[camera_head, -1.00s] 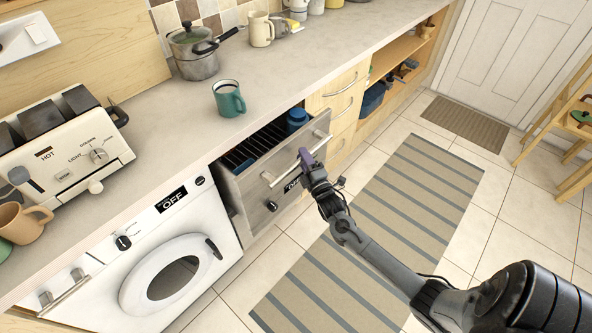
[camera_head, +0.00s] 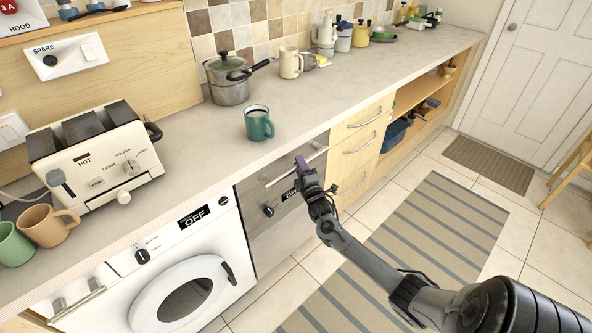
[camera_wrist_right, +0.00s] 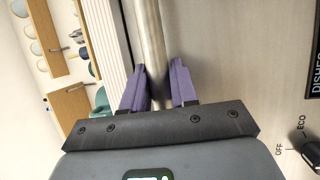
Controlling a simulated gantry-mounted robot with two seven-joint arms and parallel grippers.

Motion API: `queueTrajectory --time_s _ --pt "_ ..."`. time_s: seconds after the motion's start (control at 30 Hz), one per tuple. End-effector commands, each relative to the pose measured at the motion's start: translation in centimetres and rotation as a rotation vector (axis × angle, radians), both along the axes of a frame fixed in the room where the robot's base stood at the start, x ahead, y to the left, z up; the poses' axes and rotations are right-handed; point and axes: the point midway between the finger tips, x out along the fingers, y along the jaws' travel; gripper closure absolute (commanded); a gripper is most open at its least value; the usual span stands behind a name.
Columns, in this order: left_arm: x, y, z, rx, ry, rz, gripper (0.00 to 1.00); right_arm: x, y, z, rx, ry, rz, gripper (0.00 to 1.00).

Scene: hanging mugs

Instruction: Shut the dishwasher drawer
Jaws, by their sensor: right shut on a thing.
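The dishwasher drawer (camera_head: 274,226) has a grey front with a long metal bar handle, a black knob and an OFF display. In the head view its front stands about level with the neighbouring fronts under the counter, and no drawer interior shows. My right gripper (camera_head: 302,163) is at the bar handle. In the right wrist view the purple fingers of my right gripper (camera_wrist_right: 158,85) are shut on the handle (camera_wrist_right: 150,40), one finger on each side of the bar. My left gripper is not in view.
A white washing machine (camera_head: 186,280) stands left of the drawer. Wooden drawers (camera_head: 357,150) are on its right. A teal mug (camera_head: 259,126) stands on the counter above. A striped rug (camera_head: 430,240) covers the floor in front.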

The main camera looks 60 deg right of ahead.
Motion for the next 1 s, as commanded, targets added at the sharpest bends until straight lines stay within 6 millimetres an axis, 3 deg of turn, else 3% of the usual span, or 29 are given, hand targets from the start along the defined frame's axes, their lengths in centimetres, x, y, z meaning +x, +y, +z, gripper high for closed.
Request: queueTrajectory --time_s 0.03,0.07,0.17,0.57,1.0 --pt "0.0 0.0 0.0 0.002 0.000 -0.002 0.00 0.0 0.0 0.0 0.000 0.000 0.000 1.00" --pt "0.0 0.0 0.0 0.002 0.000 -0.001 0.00 0.0 0.0 0.0 0.000 0.000 0.000 0.68" --pt "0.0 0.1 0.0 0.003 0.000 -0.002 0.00 0.0 0.0 0.0 0.000 0.000 0.000 0.52" --pt "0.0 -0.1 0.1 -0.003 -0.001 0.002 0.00 -0.4 0.3 -0.1 0.000 0.000 0.001 0.52" --pt "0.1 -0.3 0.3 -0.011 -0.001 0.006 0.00 -5.7 4.2 -1.4 0.001 0.002 0.001 0.52"
